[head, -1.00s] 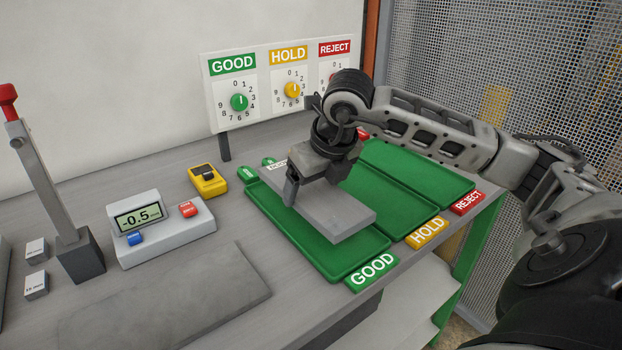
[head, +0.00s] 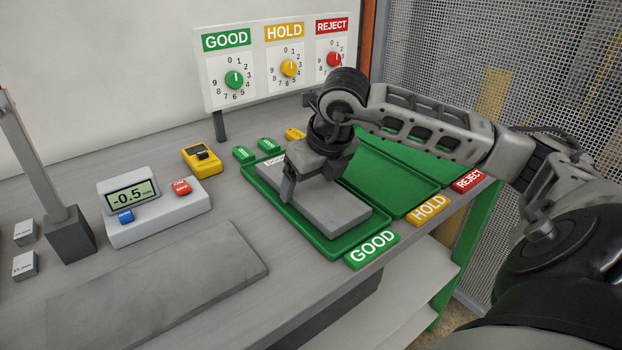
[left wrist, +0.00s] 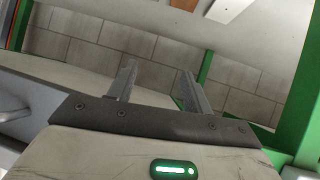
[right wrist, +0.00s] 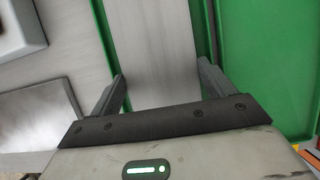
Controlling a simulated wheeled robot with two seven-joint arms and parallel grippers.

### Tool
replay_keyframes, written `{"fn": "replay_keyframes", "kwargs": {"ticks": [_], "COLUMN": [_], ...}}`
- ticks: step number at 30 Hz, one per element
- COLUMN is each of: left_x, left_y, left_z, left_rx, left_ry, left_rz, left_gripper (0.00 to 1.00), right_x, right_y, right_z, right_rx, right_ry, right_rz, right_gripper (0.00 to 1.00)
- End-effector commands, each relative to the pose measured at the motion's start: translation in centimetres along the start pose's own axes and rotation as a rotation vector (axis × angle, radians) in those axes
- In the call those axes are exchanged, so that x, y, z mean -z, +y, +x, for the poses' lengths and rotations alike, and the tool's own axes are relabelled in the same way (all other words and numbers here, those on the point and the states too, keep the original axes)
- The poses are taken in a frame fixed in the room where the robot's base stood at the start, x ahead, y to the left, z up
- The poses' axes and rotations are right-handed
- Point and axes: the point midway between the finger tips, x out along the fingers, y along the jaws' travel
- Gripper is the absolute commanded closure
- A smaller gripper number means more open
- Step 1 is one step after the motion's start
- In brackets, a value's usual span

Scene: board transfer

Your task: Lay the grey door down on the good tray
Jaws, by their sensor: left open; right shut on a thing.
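The grey door (head: 335,212) is a flat grey board lying level within the outline of the green good tray (head: 305,232), which has the GOOD label at its front. It looks to be at or very near the tray floor; I cannot tell if it touches. My right gripper (head: 308,180) is shut on the door across its width. In the right wrist view the door (right wrist: 160,60) runs between the two fingers (right wrist: 163,92). My left gripper (left wrist: 158,85) is open and empty in the left wrist view, away from the tray; it is not in the head view.
The hold tray (head: 395,195) lies just right of the good tray. A gauge reading -0.5 (head: 150,207), a yellow device (head: 203,160) and a bare grey slab (head: 160,290) stand to the left. A dial panel (head: 275,65) stands behind.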

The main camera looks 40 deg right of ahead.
Motion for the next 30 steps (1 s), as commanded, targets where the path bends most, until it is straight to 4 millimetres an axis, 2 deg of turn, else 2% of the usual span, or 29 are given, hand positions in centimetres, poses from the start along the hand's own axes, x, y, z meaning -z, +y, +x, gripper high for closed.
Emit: {"fn": "replay_keyframes", "kwargs": {"ticks": [14,15,16,27,30], "left_x": [-0.7,-0.7,-0.7,-0.7,-0.2], "left_y": [-0.1,-0.1,-0.1,0.0,0.1], "left_z": [0.5,0.4,0.4,0.4,0.2], "left_rx": [0.001,0.001,0.001,-0.003,-0.006], "left_ry": [0.001,0.0,0.0,-0.001,0.007], "left_rz": [0.001,0.001,0.001,-0.006,-0.011], "left_gripper": [0.5,0.5,0.5,0.5,0.5], "right_x": [0.2,0.2,0.2,0.2,0.1], "right_y": [0.0,0.0,0.0,0.0,-0.1], "right_z": [0.5,0.5,0.4,0.5,-0.8], "right_rx": [0.0,0.0,0.0,0.0,0.002], "right_ry": [-0.002,-0.002,-0.002,0.001,-0.004], "right_rz": [0.0,0.0,0.0,0.0,-0.001], "right_gripper": [0.49,0.1,0.02,0.0,0.0]}}
